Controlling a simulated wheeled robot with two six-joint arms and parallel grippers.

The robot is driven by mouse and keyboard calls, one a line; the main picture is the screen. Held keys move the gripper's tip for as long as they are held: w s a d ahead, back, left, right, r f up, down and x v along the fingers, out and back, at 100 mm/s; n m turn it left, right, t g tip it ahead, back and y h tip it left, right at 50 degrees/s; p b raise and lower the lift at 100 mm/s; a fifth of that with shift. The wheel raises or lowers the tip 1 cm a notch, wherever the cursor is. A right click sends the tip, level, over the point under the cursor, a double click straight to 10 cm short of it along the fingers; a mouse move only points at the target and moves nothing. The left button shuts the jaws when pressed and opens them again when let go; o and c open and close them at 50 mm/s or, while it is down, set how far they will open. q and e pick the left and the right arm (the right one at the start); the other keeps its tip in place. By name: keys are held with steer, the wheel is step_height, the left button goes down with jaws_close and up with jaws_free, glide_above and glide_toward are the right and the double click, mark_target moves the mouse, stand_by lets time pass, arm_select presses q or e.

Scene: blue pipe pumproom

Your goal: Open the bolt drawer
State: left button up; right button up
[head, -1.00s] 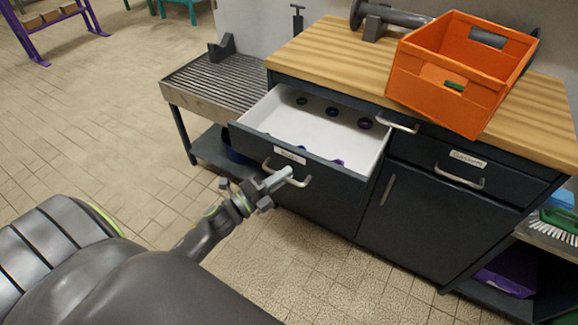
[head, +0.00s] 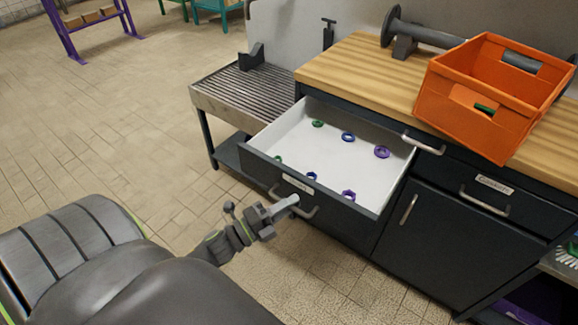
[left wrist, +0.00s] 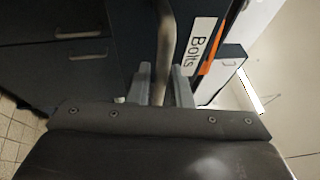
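The bolt drawer (head: 265,165) stands pulled well out of the dark workbench. Its white inside shows, with several small green, blue and purple rings on the floor. Its front carries a label that reads "Bolts" in the left wrist view (left wrist: 197,42). The bar handle (head: 312,211) is on the drawer front. My left gripper (head: 290,203) is at this handle. In the left wrist view, the handle bar (left wrist: 165,50) runs between the two fingers, which look closed around it. My right gripper is not in view.
A second, closed drawer (head: 465,187) is to the right, above a cupboard door. A slatted metal table (head: 240,90) stands left. The tiled floor at left is clear.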

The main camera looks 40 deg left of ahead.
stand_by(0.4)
